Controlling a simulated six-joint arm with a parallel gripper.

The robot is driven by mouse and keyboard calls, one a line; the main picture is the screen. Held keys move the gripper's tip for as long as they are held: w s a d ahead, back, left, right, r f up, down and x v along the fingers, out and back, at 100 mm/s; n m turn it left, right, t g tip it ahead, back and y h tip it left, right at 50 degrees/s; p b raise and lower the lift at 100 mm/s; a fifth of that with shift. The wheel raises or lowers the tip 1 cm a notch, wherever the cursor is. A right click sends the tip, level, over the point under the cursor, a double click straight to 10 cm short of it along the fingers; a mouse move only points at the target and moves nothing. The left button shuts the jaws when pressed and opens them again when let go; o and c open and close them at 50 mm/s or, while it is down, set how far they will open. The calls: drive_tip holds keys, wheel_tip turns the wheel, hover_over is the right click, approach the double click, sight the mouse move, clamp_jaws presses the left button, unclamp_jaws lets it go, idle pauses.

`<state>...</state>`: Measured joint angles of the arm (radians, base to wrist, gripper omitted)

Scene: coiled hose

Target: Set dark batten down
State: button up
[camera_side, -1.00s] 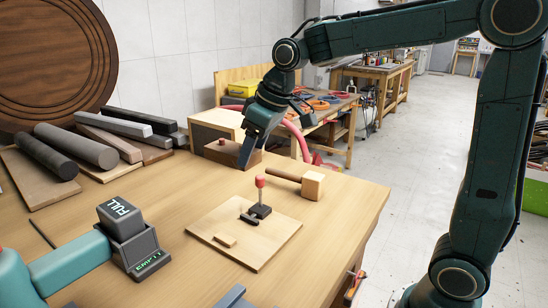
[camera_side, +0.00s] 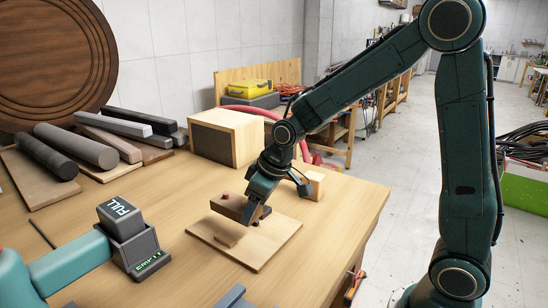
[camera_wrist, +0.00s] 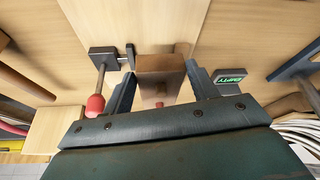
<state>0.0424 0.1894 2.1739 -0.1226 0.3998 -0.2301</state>
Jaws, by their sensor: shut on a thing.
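The dark batten (camera_side: 230,207), a brown wooden block with a small red knob, is between the fingers of my gripper (camera_side: 250,218). It is over the pale square board (camera_side: 262,250); I cannot tell whether it touches. In the wrist view my gripper (camera_wrist: 160,92) is shut on the batten (camera_wrist: 160,68), with one finger on each side. My gripper hides most of these in the side view.
A mallet head (camera_side: 314,185) is behind my gripper. A box marked FULL and EMPTY (camera_side: 130,245) stands to the left. An open-fronted wooden box (camera_side: 225,137) stands behind. Bare table lies left of the board.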

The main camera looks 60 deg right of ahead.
drive_tip(key=shift+f, duration=0.75)
drive_tip(key=shift+f, duration=0.1)
drive_tip(key=shift+f, duration=2)
drive_tip(key=shift+f, duration=0.1)
drive_tip(key=o, duration=1.5)
drive_tip(key=v, duration=1.2)
